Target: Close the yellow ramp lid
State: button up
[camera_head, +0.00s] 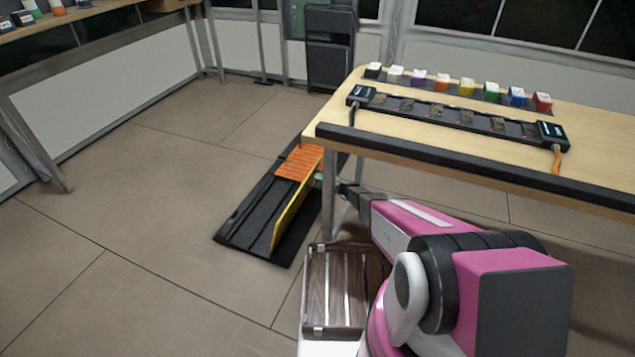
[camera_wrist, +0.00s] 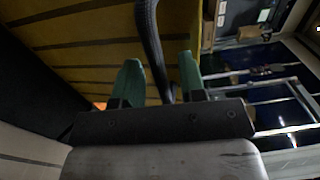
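The yellow ramp lid (camera_head: 288,219) stands up on edge, tilted, along the black ramp base (camera_head: 245,218) on the floor beside the table. In the wrist view its yellow face (camera_wrist: 85,45) with dark stripes fills the upper left. A curved black bar or handle (camera_wrist: 150,40) runs down between my fingers. My gripper (camera_wrist: 160,82) has two green fingertips apart, one on each side of the bar, with some gap visible. In the head view my gripper (camera_head: 318,177) is at the lid's right side, near the table leg, and partly hidden. Contact with the lid cannot be told.
An orange slatted ramp piece (camera_head: 299,162) lies at the base's far end. The wooden table (camera_head: 450,110) with a black front edge stands over my arm's right side. A slatted wooden box (camera_head: 340,290) is near my base. The floor on the left is clear.

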jog(key=shift+a, duration=0.3)
grip_shut()
